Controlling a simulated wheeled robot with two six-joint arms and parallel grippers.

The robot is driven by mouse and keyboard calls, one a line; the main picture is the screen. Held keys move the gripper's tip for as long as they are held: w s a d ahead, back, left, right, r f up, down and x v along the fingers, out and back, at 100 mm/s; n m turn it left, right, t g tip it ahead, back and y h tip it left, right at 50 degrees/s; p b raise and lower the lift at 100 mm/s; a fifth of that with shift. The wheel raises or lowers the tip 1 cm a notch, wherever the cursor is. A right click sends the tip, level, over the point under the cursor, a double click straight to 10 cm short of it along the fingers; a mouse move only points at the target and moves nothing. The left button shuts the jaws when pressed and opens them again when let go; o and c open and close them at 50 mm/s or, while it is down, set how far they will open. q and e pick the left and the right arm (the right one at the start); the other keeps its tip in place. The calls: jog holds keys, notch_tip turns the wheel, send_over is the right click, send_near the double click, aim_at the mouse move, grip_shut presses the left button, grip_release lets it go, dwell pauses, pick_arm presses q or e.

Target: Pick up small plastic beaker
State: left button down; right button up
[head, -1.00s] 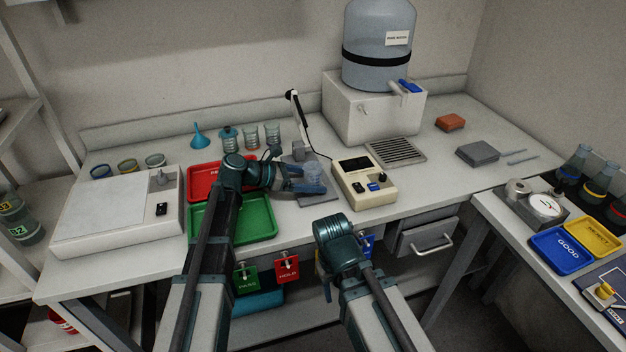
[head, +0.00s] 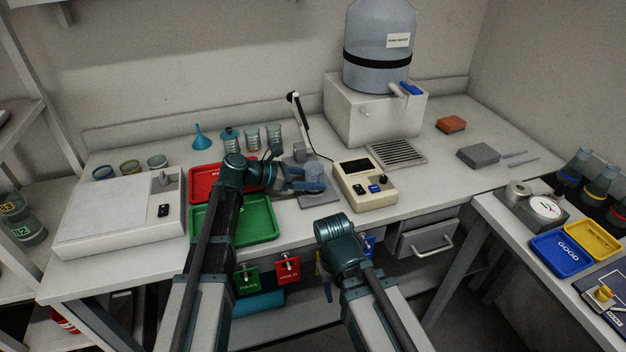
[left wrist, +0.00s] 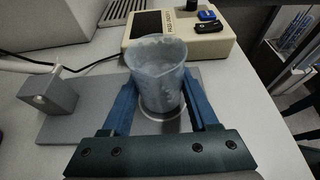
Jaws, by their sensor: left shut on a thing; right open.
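The small plastic beaker (left wrist: 158,70) is clear and bluish, upright between the two blue fingers of my left gripper (left wrist: 160,105) in the left wrist view. My left gripper is shut on it, one finger on each side. Below the beaker is a pale round disc (left wrist: 172,118) on the grey stand base (left wrist: 75,128); I cannot tell whether they touch. In the head view, my left gripper (head: 312,180) reaches over that stand and largely covers the beaker. My right gripper (head: 326,280) is low in front of the bench, open, its fingers mostly hidden behind my arm.
A cream instrument (head: 365,187) stands close to the right of the stand. Red (head: 203,178) and green (head: 262,222) trays lie to its left. A water container (head: 378,50) is at the back.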

aim_at(313, 171)
pick_arm(q)
jog(key=shift+r+p, duration=1.4)
jog(key=shift+r, duration=0.15)
jog(key=shift+s+a+r+p, duration=0.1)
jog(key=shift+s+r+p, duration=0.1)
jog(key=shift+s, duration=2.45)
jog(key=shift+s+r+p, duration=0.15)
jog(key=shift+s+r, duration=0.05)
jog(key=shift+s, duration=2.4)
jog(key=shift+s+a+r+p, duration=0.1)
jog(key=shift+s+r+p, duration=0.1)
jog(key=shift+s, duration=2.45)
jog(key=shift+s, duration=0.1)
jog(key=shift+d, duration=0.15)
